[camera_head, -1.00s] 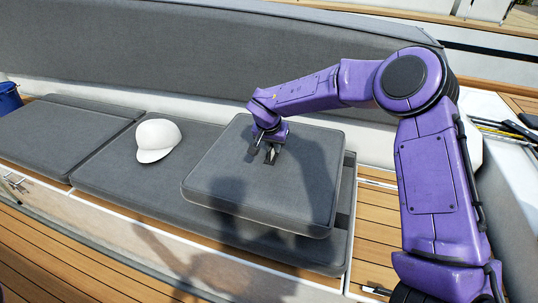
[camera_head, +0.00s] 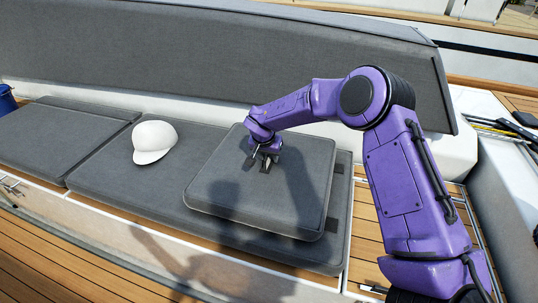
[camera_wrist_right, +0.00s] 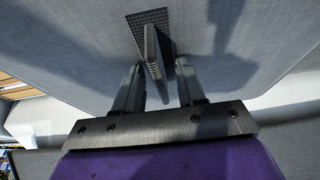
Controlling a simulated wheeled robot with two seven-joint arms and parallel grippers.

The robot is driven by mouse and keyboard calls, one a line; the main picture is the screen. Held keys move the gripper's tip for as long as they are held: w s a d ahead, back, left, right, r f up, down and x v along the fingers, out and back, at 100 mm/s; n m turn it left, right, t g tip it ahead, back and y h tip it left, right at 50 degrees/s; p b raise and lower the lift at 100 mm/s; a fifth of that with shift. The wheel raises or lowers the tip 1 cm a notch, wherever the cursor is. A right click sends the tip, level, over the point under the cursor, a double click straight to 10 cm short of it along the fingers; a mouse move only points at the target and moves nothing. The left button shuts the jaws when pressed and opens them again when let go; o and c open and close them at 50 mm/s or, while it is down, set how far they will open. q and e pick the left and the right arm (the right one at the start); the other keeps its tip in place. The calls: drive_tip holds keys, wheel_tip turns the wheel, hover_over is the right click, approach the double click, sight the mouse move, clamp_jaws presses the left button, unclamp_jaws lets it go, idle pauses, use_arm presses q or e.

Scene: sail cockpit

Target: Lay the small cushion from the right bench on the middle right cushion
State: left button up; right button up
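The small grey square cushion (camera_head: 218,193) lies flat, slightly turned, over the right end of the long grey bench cushion (camera_head: 110,176), the middle right one; it appears to rest on it. In the right wrist view the small cushion (camera_wrist_right: 75,45) fills the upper part, with a dark upright tab (camera_wrist_right: 152,50) on a textured base. My right gripper (camera_head: 258,162) is low over its top. In the wrist view the fingers of my right gripper (camera_wrist_right: 158,82) stand apart on either side of the tab, with gaps visible. My left gripper is not in view.
A white cap (camera_head: 154,142) sits on the bench cushion left of the small cushion. Another grey cushion (camera_head: 50,138) lies farther left, near a blue bucket (camera_head: 6,98). A long grey backrest (camera_head: 220,65) stands behind. Wooden deck (camera_head: 110,265) runs in front.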

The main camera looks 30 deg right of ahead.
drive_tip(key=v, duration=1.2)
drive_tip(key=shift+p, duration=0.4)
drive_tip(key=shift+r, duration=0.1)
